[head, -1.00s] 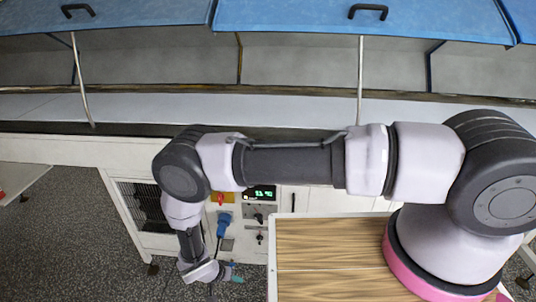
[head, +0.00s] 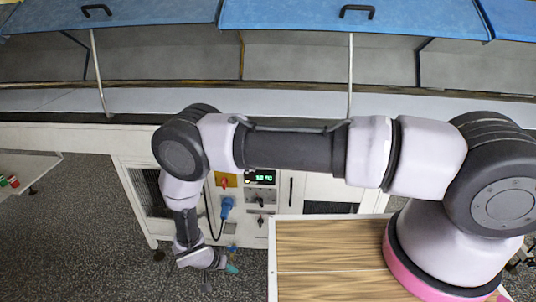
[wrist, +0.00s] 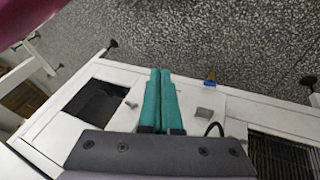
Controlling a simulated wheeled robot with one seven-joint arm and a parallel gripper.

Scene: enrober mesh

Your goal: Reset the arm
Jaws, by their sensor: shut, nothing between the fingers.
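My gripper (head: 231,267) hangs low at the left of my arm in the head view, in front of the white machine cabinet. In the wrist view its two teal fingers (wrist: 160,100) lie side by side, shut with nothing between them. The fingers appear in front of the cabinet's white panel and the speckled floor. My arm stretches across the head view from its pink-ringed base at the right, with the forearm bent downward at the left.
The white enrober cabinet (head: 90,140) has a control panel with a green display (head: 261,177), a blue plug (head: 227,207) and a red switch. Blue lids (head: 290,15) stand raised above it. A wood-topped surface (head: 320,245) is beside my base. Speckled floor (head: 90,240) lies open at left.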

